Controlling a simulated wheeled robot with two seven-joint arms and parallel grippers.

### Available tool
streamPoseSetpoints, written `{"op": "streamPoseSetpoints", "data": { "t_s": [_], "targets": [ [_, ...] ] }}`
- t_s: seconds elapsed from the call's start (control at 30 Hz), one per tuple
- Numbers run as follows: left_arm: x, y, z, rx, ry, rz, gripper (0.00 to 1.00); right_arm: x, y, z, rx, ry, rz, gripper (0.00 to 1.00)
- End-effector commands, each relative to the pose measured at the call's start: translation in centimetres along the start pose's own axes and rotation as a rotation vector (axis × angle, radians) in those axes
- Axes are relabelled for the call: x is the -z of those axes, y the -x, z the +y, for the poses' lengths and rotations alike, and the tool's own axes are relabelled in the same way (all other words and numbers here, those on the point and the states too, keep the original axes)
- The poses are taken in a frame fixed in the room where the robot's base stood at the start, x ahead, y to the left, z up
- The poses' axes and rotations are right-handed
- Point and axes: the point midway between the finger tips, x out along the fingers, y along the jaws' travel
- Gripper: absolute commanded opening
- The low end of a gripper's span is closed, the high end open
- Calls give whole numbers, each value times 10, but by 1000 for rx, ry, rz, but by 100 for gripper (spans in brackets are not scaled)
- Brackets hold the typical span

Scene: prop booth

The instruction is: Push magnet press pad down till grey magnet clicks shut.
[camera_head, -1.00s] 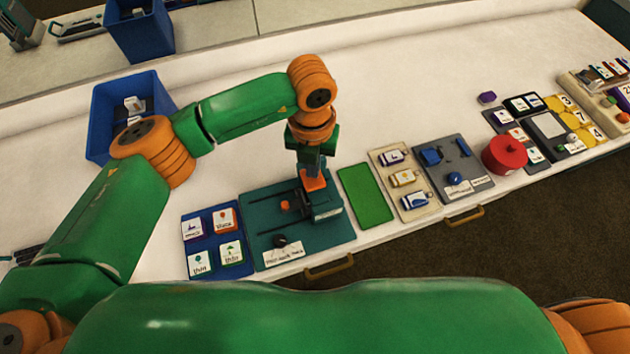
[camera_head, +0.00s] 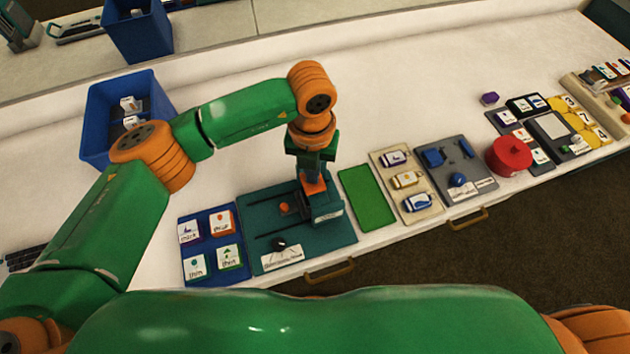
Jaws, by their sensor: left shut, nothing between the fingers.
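A teal board (camera_head: 337,238) with dark rails and a white label lies on the white table near its front edge. A dark block-like fixture (camera_head: 326,207) stands at its right side, with an orange piece (camera_head: 313,184) at its top that may be the press pad. My left gripper (camera_head: 313,175) points down at this orange piece, shut and empty. It looks at or very near contact; the wrist hides the exact gap. I cannot make out the grey magnet or whether it is closed. A dark knob (camera_head: 280,244) sits at the board's front. My right gripper is out of view.
A blue card tray (camera_head: 215,277) is left of the board; a green mat (camera_head: 366,197) is close on its right. Further right are a bottle tray (camera_head: 431,211), a grey board (camera_head: 480,181) and a red pot (camera_head: 509,156). A blue bin (camera_head: 94,151) stands behind my left arm.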

Motion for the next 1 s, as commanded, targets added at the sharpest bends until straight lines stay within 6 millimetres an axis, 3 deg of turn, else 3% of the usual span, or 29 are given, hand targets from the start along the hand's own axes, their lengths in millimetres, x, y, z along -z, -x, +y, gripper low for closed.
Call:
{"op": "streamPoseSetpoints", "data": {
  "t_s": [0.63,1.0],
  "targets": [
    [0,68,0,1,0,-2,0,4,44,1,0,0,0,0],
    [0,70,0,1,0,-2,0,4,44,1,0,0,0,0]
  ]
}}
